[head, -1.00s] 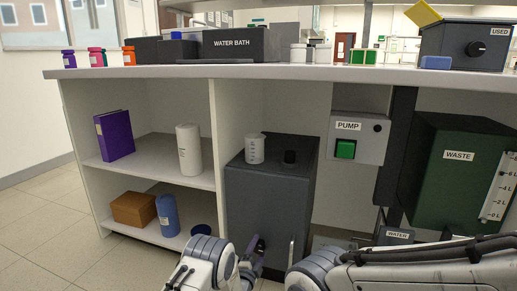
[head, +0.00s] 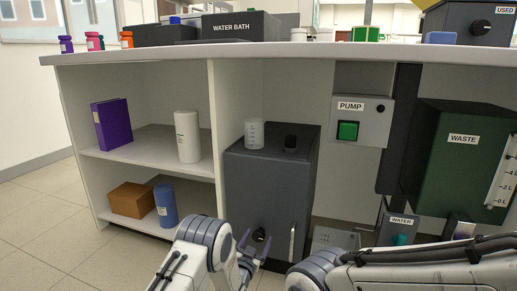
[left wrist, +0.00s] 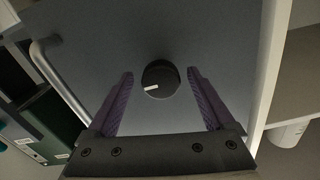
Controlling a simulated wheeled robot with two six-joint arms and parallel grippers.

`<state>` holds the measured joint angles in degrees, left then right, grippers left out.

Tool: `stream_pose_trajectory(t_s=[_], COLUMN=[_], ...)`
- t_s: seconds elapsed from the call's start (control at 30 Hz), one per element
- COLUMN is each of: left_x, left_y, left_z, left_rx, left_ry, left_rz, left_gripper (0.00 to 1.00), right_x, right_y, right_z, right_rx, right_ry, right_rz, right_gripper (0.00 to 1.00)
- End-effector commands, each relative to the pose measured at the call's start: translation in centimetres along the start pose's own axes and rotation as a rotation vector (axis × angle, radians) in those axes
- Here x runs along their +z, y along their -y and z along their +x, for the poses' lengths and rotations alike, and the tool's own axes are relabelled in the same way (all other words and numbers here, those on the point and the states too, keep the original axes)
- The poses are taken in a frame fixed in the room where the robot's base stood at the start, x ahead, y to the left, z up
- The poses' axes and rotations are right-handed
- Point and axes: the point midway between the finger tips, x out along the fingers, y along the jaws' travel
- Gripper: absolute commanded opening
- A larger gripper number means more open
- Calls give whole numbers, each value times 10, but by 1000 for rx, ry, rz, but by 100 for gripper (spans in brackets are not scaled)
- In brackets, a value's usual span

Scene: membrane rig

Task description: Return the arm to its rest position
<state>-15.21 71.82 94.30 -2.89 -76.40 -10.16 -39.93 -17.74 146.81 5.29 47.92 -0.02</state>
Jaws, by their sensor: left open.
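My left gripper (head: 254,243) is in front of the dark grey cabinet (head: 268,190), low on its front face. Its purple fingers are spread open with nothing between them. In the left wrist view, the open fingers (left wrist: 166,100) stand either side of a round black knob (left wrist: 160,79) with a white mark, apart from it. The knob also shows in the head view (head: 259,234). My left arm (head: 205,245) is bent at the bottom of the view. My right arm (head: 410,272) crosses the lower right, and its gripper does not show.
A vertical handle (head: 292,241) is right of the knob. A beaker (head: 254,134) stands on the cabinet. The pump box (head: 361,118) and green waste tank (head: 465,160) are to the right. Shelves (head: 155,150) are at left, under the bench (head: 300,50).

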Motion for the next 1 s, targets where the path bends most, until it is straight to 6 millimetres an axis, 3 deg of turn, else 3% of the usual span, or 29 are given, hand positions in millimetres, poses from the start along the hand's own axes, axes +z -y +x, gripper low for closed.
stream_pose_trajectory(t_s=[0.03, 0.27, 0.77, 1.0], left_x=[-5, -2, 1, 11], left_y=[1, 1, -1, -5], left_z=[-11, -32, -35, -44], left_rx=[2, 1, 3, 15], left_ry=[10, 6, 8, 39], left_rz=[2, 5, 6, -2], left_gripper=[86, 86, 86, 86], right_x=[-2, -2, -2, 1], right_y=[1, 2, 2, 3], right_z=[-15, -25, -24, -20], right_rx=[0, 0, 0, -3], right_ry=[-2, -3, -1, 10], right_rz=[0, 0, 0, 2], right_gripper=[100, 100, 100, 100])
